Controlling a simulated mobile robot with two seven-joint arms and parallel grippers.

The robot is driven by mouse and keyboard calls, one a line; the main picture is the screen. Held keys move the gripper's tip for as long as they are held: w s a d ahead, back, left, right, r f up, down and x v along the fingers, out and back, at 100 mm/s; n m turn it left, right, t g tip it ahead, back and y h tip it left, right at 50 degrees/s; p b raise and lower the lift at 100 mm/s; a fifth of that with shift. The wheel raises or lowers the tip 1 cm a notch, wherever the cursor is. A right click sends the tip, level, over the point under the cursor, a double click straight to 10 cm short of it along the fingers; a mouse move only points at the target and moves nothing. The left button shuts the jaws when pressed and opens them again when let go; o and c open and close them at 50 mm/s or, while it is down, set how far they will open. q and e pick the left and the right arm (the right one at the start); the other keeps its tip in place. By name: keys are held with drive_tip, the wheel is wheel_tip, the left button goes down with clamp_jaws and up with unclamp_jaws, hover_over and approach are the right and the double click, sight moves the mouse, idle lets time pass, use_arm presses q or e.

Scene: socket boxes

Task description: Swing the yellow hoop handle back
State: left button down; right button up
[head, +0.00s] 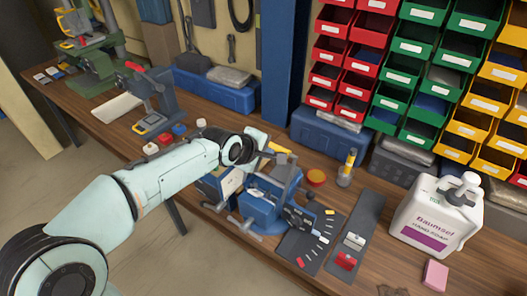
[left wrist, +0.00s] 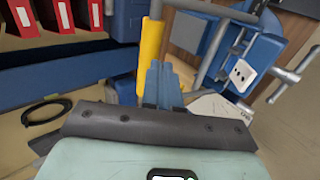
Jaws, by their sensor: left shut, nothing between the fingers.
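The yellow hoop handle (head: 280,148) shows only in part in the head view, just beyond my left wrist and above the blue vise. In the left wrist view a yellow bar (left wrist: 150,45) runs upward just left of the fingers, with more yellow behind them on the right. My left gripper (left wrist: 164,70) is shut with nothing held, its blue fingers close beside the yellow bar. I cannot tell whether they touch it. In the head view my arm hides most of the fingers and part of the handle. My right gripper is in neither view.
The blue vise (head: 262,208) stands at the bench's front edge, below my wrist. A yellow-topped bottle (head: 347,168) and an orange round tin (head: 316,178) stand to its right. A white jug (head: 436,225) is farther right. Red, green and yellow bins line the back.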

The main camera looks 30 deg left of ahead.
sight(273, 147)
use_arm(q)
drive_tip(key=w, duration=0.3)
drive_tip(key=shift+w+d+f, duration=0.15)
drive_tip(key=shift+f, duration=0.2)
drive_tip(key=shift+s+r, duration=0.1)
drive_tip(key=shift+s, duration=0.15)
drive_tip(key=shift+w, duration=0.1)
